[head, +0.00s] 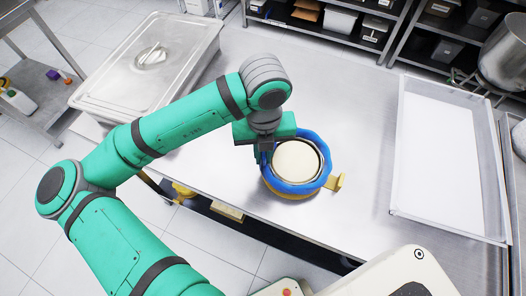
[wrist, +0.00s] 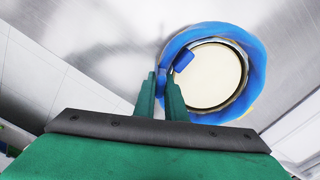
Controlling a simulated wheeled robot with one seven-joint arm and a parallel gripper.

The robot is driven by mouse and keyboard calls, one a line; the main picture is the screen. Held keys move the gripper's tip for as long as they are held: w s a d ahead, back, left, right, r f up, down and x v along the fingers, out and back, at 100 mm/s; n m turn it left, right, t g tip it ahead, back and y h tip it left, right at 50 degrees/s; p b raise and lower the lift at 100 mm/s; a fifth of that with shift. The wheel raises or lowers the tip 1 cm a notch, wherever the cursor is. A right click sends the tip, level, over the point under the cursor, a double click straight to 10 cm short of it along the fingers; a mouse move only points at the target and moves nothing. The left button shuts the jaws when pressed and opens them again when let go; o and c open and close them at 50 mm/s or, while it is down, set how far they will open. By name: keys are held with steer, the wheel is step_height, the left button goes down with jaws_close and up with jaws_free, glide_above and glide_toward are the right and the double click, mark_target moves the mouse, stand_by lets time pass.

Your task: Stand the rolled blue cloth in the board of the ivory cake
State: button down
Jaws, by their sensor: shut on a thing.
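The ivory cake (head: 296,160) is a round pale disc with a thin dark line near its edge. It also shows in the wrist view (wrist: 212,75). The rolled blue cloth (head: 318,184) forms a thick ring around the cake and shows in the wrist view (wrist: 250,50), with a blue end piece by my fingers. The board (head: 338,182) is yellow, seen as a rim and tab below the cloth. My gripper (wrist: 161,78) is shut on the blue cloth at the ring's left side. The exact grip spot is partly hidden by the fingers.
A lidded steel pan (head: 100,80) stands at the left of the steel table (head: 350,90). A white-lined tray (head: 440,160) lies at the right. The table between the cloth and that tray is clear. The front table edge is close below the board.

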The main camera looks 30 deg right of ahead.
steer(key=shift+f, duration=0.75)
steer(key=c, duration=1.7)
jaws_free()
steer(key=shift+c, duration=0.2)
step_height(320, 180, up, 11)
steer(key=shift+f, duration=0.1)
